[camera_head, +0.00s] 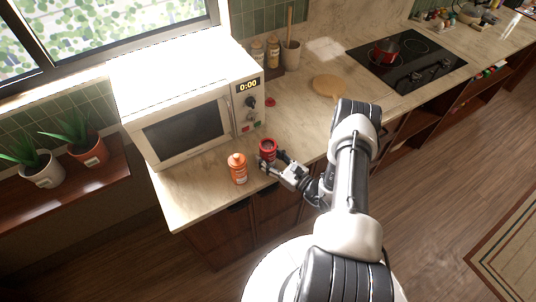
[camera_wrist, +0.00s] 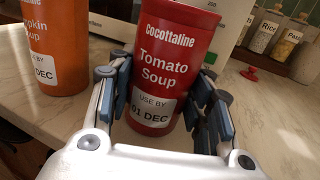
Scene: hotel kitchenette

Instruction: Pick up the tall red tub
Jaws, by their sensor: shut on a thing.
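The tall red tub (camera_wrist: 168,60) is labelled "Tomato Soup" and stands between the two fingers of my gripper (camera_wrist: 168,108) in the wrist view. The fingers are shut on its sides, and it leans slightly in that picture. In the head view the red tub (camera_head: 268,146) is at the counter's front edge, in front of the microwave, with my gripper (camera_head: 272,164) reaching it from the lower right. I cannot tell whether its base touches the counter.
An orange soup tub (camera_head: 238,168) stands close to the left of the red tub. The white microwave (camera_head: 190,100) is behind both. A round wooden board (camera_head: 328,86) lies farther right, then a hob (camera_head: 420,65) with a red pot (camera_head: 385,50). Counter between microwave and board is mostly clear.

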